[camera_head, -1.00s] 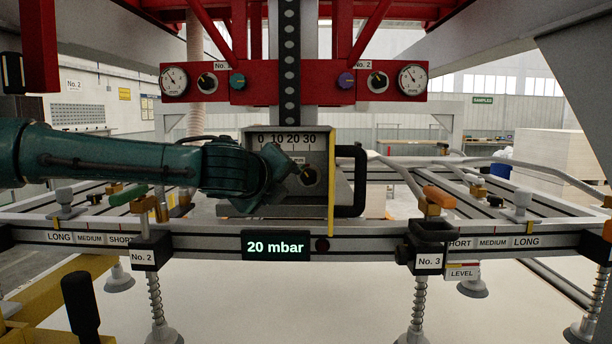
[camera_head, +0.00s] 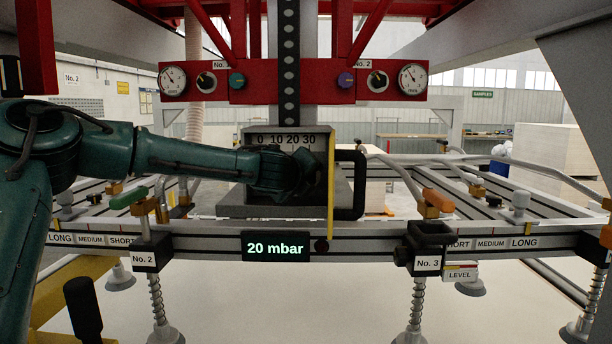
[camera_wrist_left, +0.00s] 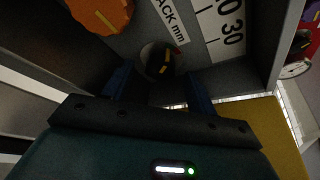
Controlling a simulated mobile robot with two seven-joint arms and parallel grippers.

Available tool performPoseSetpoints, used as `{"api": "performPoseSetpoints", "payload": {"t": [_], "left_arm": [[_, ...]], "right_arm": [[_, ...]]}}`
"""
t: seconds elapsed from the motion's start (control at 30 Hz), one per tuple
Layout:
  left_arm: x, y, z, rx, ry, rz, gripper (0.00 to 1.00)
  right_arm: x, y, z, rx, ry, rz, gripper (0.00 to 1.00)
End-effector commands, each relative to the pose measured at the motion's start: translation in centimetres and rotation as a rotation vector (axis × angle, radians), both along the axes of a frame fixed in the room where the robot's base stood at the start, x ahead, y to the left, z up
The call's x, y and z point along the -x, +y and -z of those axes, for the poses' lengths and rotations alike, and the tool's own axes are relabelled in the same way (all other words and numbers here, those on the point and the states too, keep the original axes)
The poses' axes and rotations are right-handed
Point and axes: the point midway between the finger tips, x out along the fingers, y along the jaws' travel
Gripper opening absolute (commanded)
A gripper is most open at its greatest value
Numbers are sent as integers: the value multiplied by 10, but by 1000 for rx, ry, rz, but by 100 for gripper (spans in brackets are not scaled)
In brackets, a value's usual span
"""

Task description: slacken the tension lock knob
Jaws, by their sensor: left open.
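The grey box with the 0–30 scale (camera_head: 290,142) stands on the gantry beam in the head view. In the left wrist view, a round dark knob (camera_wrist_left: 158,58) with a yellow mark sits on its face, beside the "mm" scale (camera_wrist_left: 228,22). An orange round knob (camera_wrist_left: 103,12) is at that view's upper left. No label shows which is the tension lock knob. My left gripper (camera_wrist_left: 158,82) is open, its blue fingers on either side of the dark knob; contact cannot be told. In the head view, my left gripper (camera_head: 300,177) hides that knob. My right gripper is not in view.
A black handle (camera_head: 354,185) stands right of the box. Below are the beam with the "20 mbar" display (camera_head: 275,247) and suction cups (camera_head: 165,335). A red panel with gauges (camera_head: 412,80) hangs above. A yellow strip (camera_head: 331,185) runs down the box's right side.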

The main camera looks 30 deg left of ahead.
Motion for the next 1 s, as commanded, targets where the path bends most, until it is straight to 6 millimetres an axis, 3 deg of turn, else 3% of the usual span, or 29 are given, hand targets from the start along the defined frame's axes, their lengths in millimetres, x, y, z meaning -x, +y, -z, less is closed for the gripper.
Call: {"api": "performPoseSetpoints", "payload": {"t": [0.4, 0.9, 1.0], "left_arm": [[-8, 2, 2, 0, -1, 1, 57], [-7, 2, 2, 0, 0, 0, 17], [-7, 2, 2, 1, 0, 0, 13]], "right_arm": [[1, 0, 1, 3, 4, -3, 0], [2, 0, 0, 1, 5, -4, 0], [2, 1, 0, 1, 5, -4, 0]]}}
